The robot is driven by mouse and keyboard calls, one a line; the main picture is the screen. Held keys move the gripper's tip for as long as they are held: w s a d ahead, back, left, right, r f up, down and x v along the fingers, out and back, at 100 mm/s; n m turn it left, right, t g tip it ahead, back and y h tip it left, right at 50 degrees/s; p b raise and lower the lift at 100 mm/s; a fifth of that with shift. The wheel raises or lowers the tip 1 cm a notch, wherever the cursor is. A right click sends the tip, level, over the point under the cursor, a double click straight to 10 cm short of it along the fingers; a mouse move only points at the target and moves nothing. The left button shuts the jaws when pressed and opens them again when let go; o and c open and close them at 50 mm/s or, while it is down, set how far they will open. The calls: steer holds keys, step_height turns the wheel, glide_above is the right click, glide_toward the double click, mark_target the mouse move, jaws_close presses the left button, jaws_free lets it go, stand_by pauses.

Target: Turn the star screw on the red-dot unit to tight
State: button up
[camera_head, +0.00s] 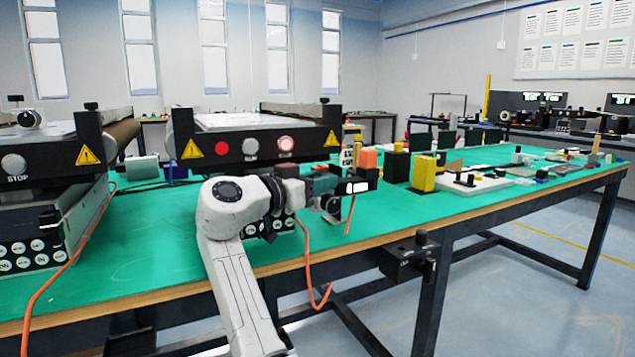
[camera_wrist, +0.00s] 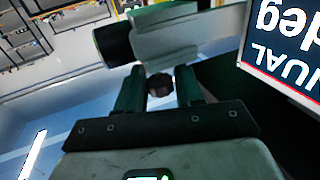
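The red-dot unit is the middle conveyor (camera_head: 205,165), with a red dot on its dark front panel. My gripper (camera_head: 325,187) is low at the right front of this unit. In the wrist view, my gripper (camera_wrist: 160,82) has its two green-grey fingers apart, on either side of a small dark knob (camera_wrist: 160,86), which looks like the star screw. Any gap between fingers and knob is too small to judge, so I cannot tell whether they grip it. The screw is hidden in the head view, and its tightness does not show.
A sign with upside-down lettering (camera_wrist: 291,40) is close on the right of the wrist view. Another conveyor (camera_head: 60,160) stands at the left. An orange cable (camera_head: 306,250) hangs over the green table's (camera_head: 140,230) front edge. Yellow and black parts (camera_head: 424,174) stand to the right.

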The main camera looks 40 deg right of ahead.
steer(key=a+p, duration=0.2)
steer(key=a, duration=0.8)
steer(key=shift+s+a, duration=0.2)
steer(key=shift+a, duration=0.2)
